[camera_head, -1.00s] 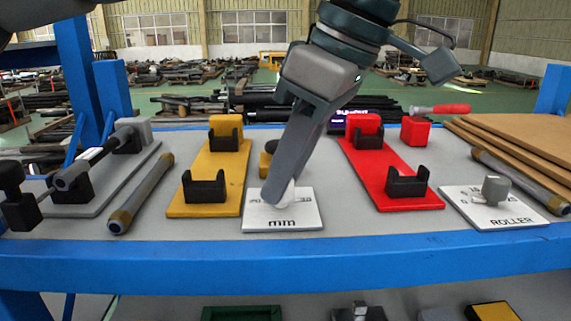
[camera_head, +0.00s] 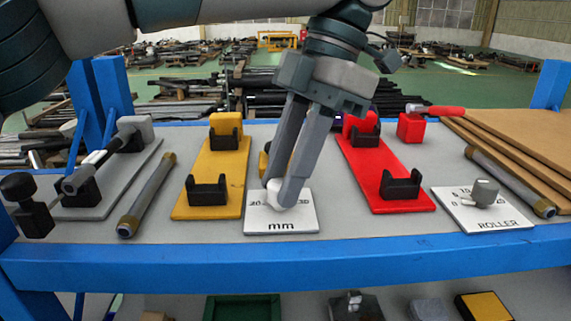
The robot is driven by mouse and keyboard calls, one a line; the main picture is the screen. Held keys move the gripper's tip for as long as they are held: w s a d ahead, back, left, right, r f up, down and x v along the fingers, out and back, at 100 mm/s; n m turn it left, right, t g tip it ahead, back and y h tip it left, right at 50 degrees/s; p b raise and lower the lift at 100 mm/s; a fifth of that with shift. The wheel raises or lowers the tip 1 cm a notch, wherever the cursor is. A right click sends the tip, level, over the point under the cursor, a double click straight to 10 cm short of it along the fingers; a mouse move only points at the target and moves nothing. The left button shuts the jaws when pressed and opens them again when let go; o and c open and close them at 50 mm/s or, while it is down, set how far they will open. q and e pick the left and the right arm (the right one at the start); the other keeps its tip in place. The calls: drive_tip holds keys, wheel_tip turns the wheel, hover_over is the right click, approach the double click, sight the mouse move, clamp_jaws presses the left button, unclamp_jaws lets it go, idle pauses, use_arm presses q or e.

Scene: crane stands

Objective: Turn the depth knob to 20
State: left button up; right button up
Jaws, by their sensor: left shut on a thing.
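The depth knob plate (camera_head: 281,225) is a white panel marked "mm" at the front middle of the grey table top. My left gripper (camera_head: 283,195) reaches down from above, its two grey fingers shut on the whitish depth knob (camera_head: 274,190). The fingers hide much of the knob and part of the scale; a "20" mark shows just left of the fingers. Where the knob's pointer stands cannot be told. My right gripper is not in view.
A yellow stand (camera_head: 212,180) is left of the plate and a red stand (camera_head: 388,185) right. A white ROLLER plate (camera_head: 483,212) with a grey knob (camera_head: 484,192) sits further right. Metal pipes (camera_head: 147,195) lie on the table. A blue beam (camera_head: 300,262) forms the front edge.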

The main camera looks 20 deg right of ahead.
use_arm(q)
drive_tip(key=n+g, duration=0.1)
drive_tip(key=n, duration=0.2)
drive_tip(key=shift+w+h, duration=0.15)
drive_tip(key=shift+h, duration=0.25)
drive_tip(key=shift+n, duration=0.4)
drive_tip(key=o, duration=1)
drive_tip(key=shift+o, duration=0.2)
drive_tip(key=shift+r, duration=0.1)
